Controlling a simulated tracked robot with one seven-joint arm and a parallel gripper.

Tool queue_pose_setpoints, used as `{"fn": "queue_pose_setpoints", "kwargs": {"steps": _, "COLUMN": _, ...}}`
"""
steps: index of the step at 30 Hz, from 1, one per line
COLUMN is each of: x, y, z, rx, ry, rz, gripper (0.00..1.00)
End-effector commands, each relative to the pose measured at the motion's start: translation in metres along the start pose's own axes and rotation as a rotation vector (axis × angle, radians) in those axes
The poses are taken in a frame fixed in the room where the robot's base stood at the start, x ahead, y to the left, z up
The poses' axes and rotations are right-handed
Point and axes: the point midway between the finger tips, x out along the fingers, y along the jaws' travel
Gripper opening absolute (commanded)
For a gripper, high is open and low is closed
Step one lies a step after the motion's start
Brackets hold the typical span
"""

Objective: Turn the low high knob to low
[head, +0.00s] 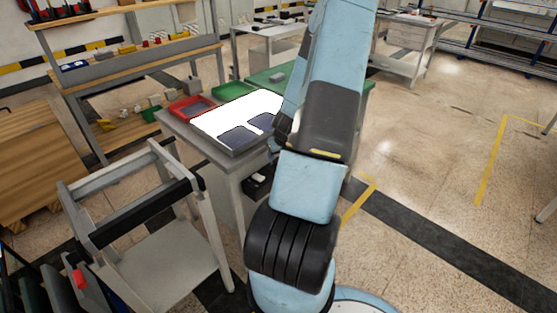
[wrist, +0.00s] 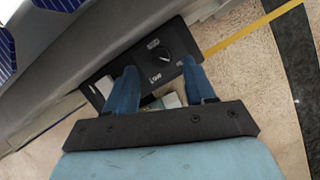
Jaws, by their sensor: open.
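In the wrist view a dark control panel (wrist: 178,37) has a round black knob (wrist: 165,54) with a light pointer mark, and small white markings below it. The markings are too small to read, so I cannot tell which setting the pointer is at. My gripper (wrist: 159,63) is open, its two blue fingers apart over the panel, one on each side of the knob. I cannot tell whether either finger touches it. In the head view my arm hides the gripper and the knob; a dark box (head: 258,187) shows low beside the table leg.
A grey table (head: 238,163) holds a bright white panel (head: 235,112), dark blue sheets (head: 238,138), a red tray (head: 191,107) and a green tray (head: 232,91). A grey cart (head: 165,268) stands at the front left. The floor to the right is open.

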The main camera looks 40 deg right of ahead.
Motion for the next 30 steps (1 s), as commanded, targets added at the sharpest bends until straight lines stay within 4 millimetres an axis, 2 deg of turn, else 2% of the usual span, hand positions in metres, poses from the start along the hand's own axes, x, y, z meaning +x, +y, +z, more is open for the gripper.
{"fn": "queue_pose_setpoints", "kwargs": {"steps": 3, "x": 0.016, "y": 0.001, "z": 0.0, "rx": -0.002, "ry": 0.001, "rz": 0.002, "gripper": 0.54}}
{"fn": "queue_pose_setpoints", "kwargs": {"steps": 10, "x": 0.036, "y": 0.0, "z": 0.0, "rx": -0.001, "ry": 0.0, "rz": 0.0, "gripper": 0.54}}
{"fn": "queue_pose_setpoints", "kwargs": {"steps": 23, "x": 0.043, "y": 0.0, "z": 0.0, "rx": -0.001, "ry": 0.0, "rz": -0.001, "gripper": 0.54}}
{"fn": "queue_pose_setpoints", "kwargs": {"steps": 30, "x": 0.043, "y": -0.001, "z": 0.0, "rx": -0.001, "ry": 0.0, "rz": -0.001, "gripper": 0.34}}
